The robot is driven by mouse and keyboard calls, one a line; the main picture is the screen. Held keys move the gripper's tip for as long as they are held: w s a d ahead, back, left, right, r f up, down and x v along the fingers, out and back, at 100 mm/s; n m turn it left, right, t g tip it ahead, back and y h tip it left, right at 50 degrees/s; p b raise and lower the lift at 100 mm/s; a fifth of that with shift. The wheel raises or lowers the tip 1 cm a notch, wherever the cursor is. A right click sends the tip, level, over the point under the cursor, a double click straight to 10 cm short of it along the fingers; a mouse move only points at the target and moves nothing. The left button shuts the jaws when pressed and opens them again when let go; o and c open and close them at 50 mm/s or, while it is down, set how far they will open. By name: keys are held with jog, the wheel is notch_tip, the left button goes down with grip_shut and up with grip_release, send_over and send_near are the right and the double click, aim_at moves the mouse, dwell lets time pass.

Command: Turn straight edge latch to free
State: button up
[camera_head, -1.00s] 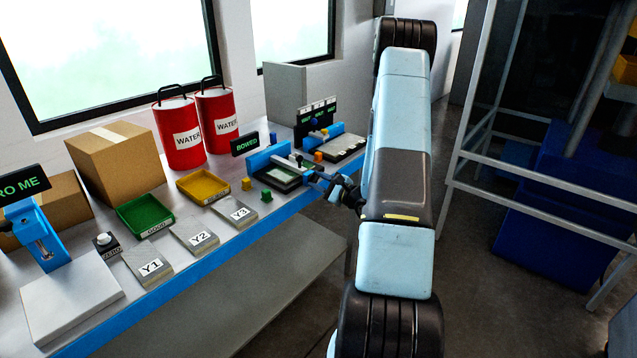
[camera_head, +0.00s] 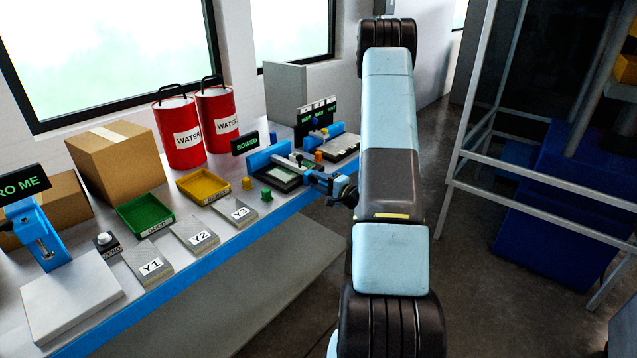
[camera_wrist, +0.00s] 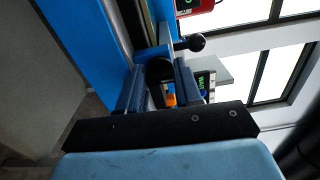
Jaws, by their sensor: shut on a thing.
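The straight edge fixture, with a blue upright (camera_head: 262,157) and a dark bed, stands on the bench by the sign reading BOWED (camera_head: 245,143). My gripper (camera_head: 322,182) is at the fixture's front right corner, over the bench's blue edge. In the wrist view my gripper (camera_wrist: 159,88) has its two fingers on either side of a dark round knob (camera_wrist: 159,69), and it is shut on it. This looks like the latch knob; its turn angle is hard to read. A second black ball knob (camera_wrist: 193,42) on a short stem sits just beyond, clear of the fingers.
Plates marked Y1 (camera_head: 151,268), Y2 (camera_head: 200,238) and Y3 (camera_head: 238,213) lie along the front. Another fixture with signs (camera_head: 318,118) stands behind. Open floor lies right of the bench.

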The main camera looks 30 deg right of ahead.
jog(key=shift+s+a+f+n, duration=0.15)
jog(key=shift+a+f+n, duration=0.05)
jog(key=shift+f+n, duration=0.1)
dwell(0.4)
jog(key=o, duration=1)
jog(key=shift+d, duration=0.1)
jog(key=shift+o, duration=0.2)
jog(key=v, duration=1.3)
jog(key=shift+s+r, duration=0.2)
jog(key=shift+s, duration=0.1)
jog(key=shift+d, duration=0.1)
